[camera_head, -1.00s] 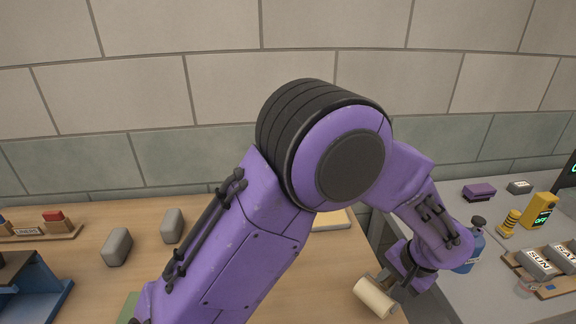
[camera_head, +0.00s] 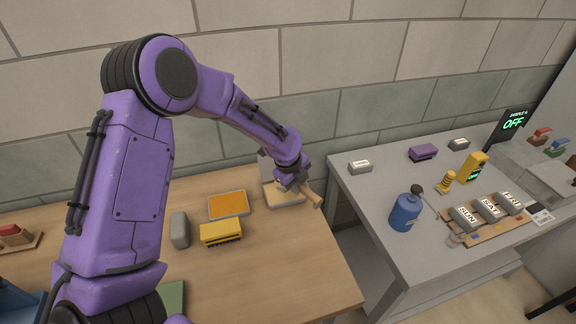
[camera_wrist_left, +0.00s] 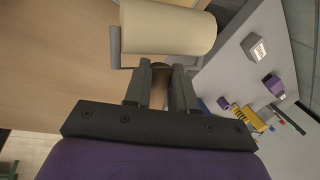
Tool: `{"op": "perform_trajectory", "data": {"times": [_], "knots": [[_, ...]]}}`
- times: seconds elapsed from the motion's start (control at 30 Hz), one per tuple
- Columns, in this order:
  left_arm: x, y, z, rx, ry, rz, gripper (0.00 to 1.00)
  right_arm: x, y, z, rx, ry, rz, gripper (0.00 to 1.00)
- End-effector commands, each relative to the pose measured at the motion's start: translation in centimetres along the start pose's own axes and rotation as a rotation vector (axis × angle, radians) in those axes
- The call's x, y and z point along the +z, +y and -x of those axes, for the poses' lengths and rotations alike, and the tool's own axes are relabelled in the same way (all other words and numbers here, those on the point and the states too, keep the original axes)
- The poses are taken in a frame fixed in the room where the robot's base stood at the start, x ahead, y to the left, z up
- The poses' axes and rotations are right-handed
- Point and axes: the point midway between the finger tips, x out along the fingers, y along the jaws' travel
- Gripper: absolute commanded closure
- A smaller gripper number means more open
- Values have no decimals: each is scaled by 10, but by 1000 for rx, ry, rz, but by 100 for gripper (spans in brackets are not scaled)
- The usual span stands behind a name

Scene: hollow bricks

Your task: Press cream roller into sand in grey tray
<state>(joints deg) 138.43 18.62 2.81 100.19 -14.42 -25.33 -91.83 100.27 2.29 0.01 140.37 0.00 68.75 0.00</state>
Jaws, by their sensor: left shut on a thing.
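The cream roller (camera_head: 312,197) is held by my left gripper (camera_head: 293,181) at the far side of the wooden table. A grey tray with pale sand (camera_head: 272,199) is just left of the roller and partly hidden by the gripper. The roller overlaps the tray's right end in the head view; I cannot tell whether it touches the sand. My right gripper is not in view.
A tray of orange material (camera_head: 228,206), a yellow block (camera_head: 220,234) and a grey block (camera_head: 180,230) are left of the sand tray. A grey table (camera_head: 372,228) with a blue bottle (camera_head: 405,212) stands right across a gap. The wooden table's front right is clear.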

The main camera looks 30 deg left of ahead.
Motion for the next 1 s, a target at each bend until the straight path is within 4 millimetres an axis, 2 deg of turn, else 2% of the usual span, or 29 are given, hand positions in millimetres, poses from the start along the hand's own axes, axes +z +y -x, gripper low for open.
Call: {"op": "perform_trajectory", "data": {"times": [0.03, 0.1, 0.3, 0.47, 0.8, 1.0], "knots": [[11, -3, 7, -2, 31, -72, 99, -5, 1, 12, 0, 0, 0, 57], [23, -2, 6, -1, 65, -182, 99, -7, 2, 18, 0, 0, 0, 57], [40, 1, 2, 1, 110, -342, 99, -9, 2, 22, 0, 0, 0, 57], [41, 4, -7, 2, 112, -354, 99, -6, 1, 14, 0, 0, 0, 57], [40, 17, -47, 2, 111, -353, 99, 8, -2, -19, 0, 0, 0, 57], [40, 20, -56, 1, 111, -353, 99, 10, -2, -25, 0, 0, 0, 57]]}}
